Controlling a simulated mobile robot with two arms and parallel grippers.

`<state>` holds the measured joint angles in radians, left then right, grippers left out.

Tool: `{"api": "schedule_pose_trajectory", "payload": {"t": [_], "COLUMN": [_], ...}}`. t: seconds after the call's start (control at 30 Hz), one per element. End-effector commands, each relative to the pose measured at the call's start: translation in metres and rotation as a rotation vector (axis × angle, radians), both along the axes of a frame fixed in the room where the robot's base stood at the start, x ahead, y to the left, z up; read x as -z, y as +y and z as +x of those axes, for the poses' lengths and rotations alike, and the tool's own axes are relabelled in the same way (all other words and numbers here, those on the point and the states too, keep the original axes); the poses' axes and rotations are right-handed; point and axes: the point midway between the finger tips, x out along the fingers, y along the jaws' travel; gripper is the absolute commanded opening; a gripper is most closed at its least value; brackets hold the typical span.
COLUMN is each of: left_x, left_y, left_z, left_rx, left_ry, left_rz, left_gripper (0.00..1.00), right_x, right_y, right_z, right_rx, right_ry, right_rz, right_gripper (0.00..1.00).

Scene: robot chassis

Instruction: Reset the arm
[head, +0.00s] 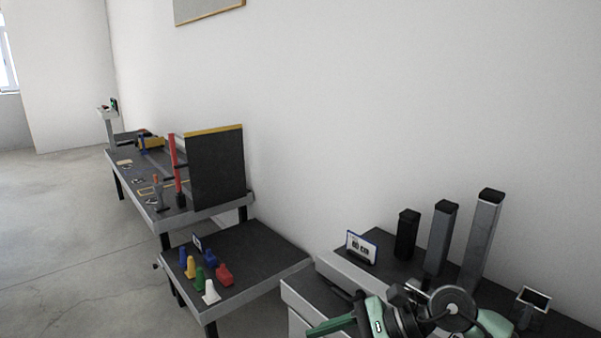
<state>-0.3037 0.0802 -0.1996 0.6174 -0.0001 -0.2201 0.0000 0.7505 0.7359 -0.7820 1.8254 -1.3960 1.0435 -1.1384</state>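One green and black arm of mine shows at the bottom right of the head view, over the front of a dark-topped table. It comes in from the right side, so I take it as my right arm. A green tip (332,326) points left at its end, partly cut off by the lower edge. Whether its fingers are open or shut cannot be made out, and I see nothing held. My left arm and gripper are not in view.
The near table (385,249) carries a small sign (362,247), several dark and grey posts and an open square holder (532,300). A lower table (262,255) holds small coloured pieces. A longer table with an upright panel (215,168) stands behind. Floor at left is clear.

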Motion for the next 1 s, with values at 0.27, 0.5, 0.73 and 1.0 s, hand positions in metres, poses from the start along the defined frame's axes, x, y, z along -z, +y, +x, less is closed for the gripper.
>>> {"api": "schedule_pose_trajectory", "payload": {"t": [0.27,0.5,0.73,1.0], "left_x": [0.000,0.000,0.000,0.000], "left_y": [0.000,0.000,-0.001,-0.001], "left_z": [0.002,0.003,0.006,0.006], "left_rx": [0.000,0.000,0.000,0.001], "left_ry": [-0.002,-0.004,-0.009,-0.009], "left_rz": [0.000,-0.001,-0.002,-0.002], "left_gripper": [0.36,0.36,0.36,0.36], "right_x": [-0.122,-0.065,0.078,0.169], "right_y": [0.037,-0.083,-0.158,-0.173], "right_z": [0.009,0.047,-0.014,-0.121], "right_rx": [0.456,1.018,-1.391,-1.280], "right_ry": [0.647,1.387,-1.654,-1.263], "right_rz": [1.035,1.784,-1.942,-1.450], "right_gripper": [0.54,0.54,0.54,0.54]}}
